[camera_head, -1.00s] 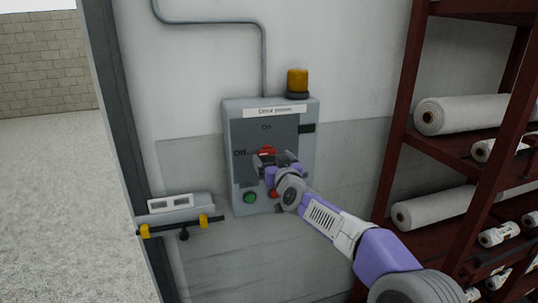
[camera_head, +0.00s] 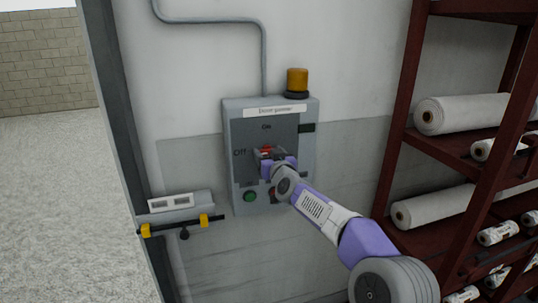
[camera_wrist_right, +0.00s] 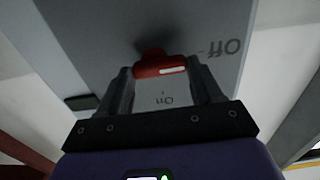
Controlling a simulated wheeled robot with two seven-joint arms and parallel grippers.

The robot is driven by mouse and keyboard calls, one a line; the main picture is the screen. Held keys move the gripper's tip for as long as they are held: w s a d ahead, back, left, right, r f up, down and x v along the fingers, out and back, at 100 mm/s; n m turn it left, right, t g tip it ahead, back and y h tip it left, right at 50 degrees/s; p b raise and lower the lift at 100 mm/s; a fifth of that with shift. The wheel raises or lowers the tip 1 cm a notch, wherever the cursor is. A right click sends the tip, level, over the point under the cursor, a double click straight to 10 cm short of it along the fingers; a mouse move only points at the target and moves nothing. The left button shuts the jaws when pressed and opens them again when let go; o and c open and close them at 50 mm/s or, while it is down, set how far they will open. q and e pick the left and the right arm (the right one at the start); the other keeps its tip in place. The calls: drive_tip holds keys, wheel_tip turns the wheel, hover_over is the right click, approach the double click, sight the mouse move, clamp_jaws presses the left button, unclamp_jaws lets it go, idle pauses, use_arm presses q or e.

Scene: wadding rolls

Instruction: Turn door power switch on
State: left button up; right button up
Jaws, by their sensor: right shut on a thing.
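The grey door power box (camera_head: 310,130) is on the wall, with a red switch handle (camera_head: 266,149) on its darker panel. "On" is printed above the handle and "Off" to its left. My right gripper (camera_head: 267,154) is in front of the panel, its fingers shut on the handle. In the right wrist view, which is upside down, the red handle (camera_wrist_right: 158,66) lies between the fingertips. The white mark on it is at the end on the "Off" side. The gripper partly hides the handle in the head view. My left gripper is not in view.
A green button (camera_head: 250,196) is low on the box, and an orange lamp (camera_head: 297,80) is on top. A barred bracket (camera_head: 180,222) is at lower left. A dark red rack with white rolls (camera_head: 470,113) stands at right.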

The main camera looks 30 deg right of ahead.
drive_tip(key=shift+m, duration=0.4)
drive_tip(key=shift+c, duration=0.2)
drive_tip(key=m+b, duration=0.1)
drive_tip(key=m, duration=0.2)
drive_tip(key=shift+d, duration=0.1)
drive_tip(key=m+b, duration=0.1)
drive_tip(key=m, duration=0.3)
drive_tip(key=m+b, duration=0.1)
drive_tip(key=m, duration=0.4)
drive_tip(key=m+b, duration=0.1)
drive_tip(key=m, duration=0.4)
drive_tip(key=shift+s+d, duration=0.1)
drive_tip(key=shift+d, duration=0.3)
drive_tip(key=o, duration=1.1)
drive_tip(key=shift+c, duration=0.2)
drive_tip(key=shift+s, duration=0.1)
